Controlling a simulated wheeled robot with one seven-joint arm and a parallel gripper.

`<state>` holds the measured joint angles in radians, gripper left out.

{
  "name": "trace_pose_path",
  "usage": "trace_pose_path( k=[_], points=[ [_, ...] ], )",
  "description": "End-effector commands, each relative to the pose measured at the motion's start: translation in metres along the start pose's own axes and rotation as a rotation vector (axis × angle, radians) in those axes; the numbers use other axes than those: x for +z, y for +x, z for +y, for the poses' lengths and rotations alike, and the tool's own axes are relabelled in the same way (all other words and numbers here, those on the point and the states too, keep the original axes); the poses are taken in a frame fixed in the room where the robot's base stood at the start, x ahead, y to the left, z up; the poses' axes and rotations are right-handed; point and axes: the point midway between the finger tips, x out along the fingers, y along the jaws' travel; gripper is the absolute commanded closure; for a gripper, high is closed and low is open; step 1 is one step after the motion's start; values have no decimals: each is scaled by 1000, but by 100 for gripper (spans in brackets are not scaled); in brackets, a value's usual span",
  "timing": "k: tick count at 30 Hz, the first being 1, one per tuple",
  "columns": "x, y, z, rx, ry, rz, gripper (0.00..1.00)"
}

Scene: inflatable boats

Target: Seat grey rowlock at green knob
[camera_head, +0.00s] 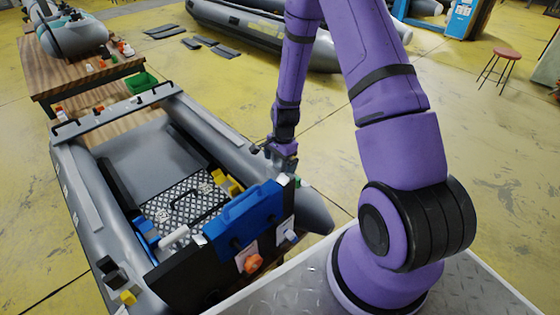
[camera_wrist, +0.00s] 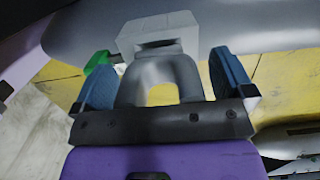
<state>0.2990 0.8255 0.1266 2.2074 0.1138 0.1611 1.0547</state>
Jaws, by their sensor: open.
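The grey rowlock (camera_wrist: 160,72), a smooth U shape, stands between the two blue fingers of my gripper (camera_wrist: 162,78) in the wrist view. The fingers are open, with a gap on either side of it. A light grey block (camera_wrist: 160,35) with a dark slot lies right beyond the rowlock; I cannot tell how deep the rowlock sits in it. The green knob (camera_wrist: 96,62) is left of the block, near the left finger. In the head view my gripper (camera_head: 281,150) is low over the boat's right tube, and the rowlock cannot be made out there.
The grey inflatable boat (camera_head: 90,205) has a black transom with a blue part (camera_head: 240,213) and an orange knob (camera_head: 253,263). Yellow parts (camera_head: 228,186) lie inside. A wooden workbench (camera_head: 45,75) stands behind left. The yellow floor right of the boat is clear.

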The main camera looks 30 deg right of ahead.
Motion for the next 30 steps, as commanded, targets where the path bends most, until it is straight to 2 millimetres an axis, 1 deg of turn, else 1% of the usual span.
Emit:
trace_pose_path(
  k=[5,8,11,18,21,25,30],
  points=[
    [0,-3,0,0,0,0,0],
    [0,-12,-1,-2,0,2,0],
    [0,-26,0,-2,0,2,0],
    [-1,-68,-1,-4,0,3,0],
    [0,-84,-1,-3,1,2,0],
    [0,-98,-1,-2,0,1,0],
    [0,-107,0,-1,0,1,0]
  ],
)
